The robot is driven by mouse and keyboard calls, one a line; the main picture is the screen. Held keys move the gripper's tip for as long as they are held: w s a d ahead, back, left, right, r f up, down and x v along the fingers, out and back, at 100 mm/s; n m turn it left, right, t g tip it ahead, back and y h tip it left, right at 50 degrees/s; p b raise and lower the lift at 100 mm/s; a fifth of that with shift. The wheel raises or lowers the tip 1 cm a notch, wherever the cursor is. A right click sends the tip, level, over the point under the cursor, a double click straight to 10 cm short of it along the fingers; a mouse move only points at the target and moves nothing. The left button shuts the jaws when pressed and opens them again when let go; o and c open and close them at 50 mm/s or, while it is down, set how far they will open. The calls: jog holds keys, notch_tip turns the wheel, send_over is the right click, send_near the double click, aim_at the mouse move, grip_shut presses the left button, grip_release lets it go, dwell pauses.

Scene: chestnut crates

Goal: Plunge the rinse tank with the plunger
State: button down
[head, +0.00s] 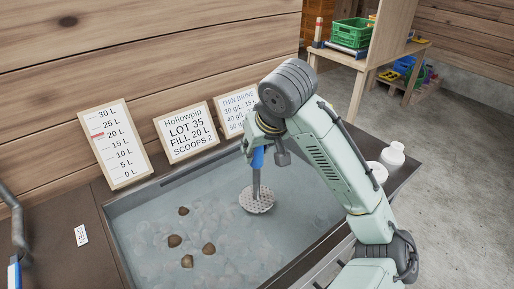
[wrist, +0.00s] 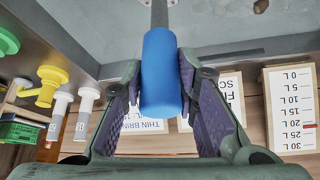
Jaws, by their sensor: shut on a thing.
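My gripper (wrist: 162,100) is shut on the blue handle of the plunger (wrist: 160,75). In the head view the plunger's round perforated plate (head: 257,199) hangs below my gripper (head: 258,150). The plate is over the right-hand part of the rinse tank (head: 128,247), at or near the water surface; I cannot tell whether it touches. The tank holds greyish water with pale lumps beneath. Several brown chestnuts (head: 187,261) show in its left half. The plunger's shaft is grey and close to upright.
Three signs lean on the wooden wall behind the tank: a litre scale (head: 115,145), a lot card (head: 187,132) and a brine card (head: 237,110). White bottles (head: 393,156) stand right of the tank. A wooden shelf with a green crate (head: 352,33) stands farther back.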

notch_tip(320, 180, up, 5)
jog(key=p, duration=0.4)
jog(key=shift+f, duration=0.15)
jog(key=shift+b, duration=0.5)
jog(key=shift+r, duration=2.2)
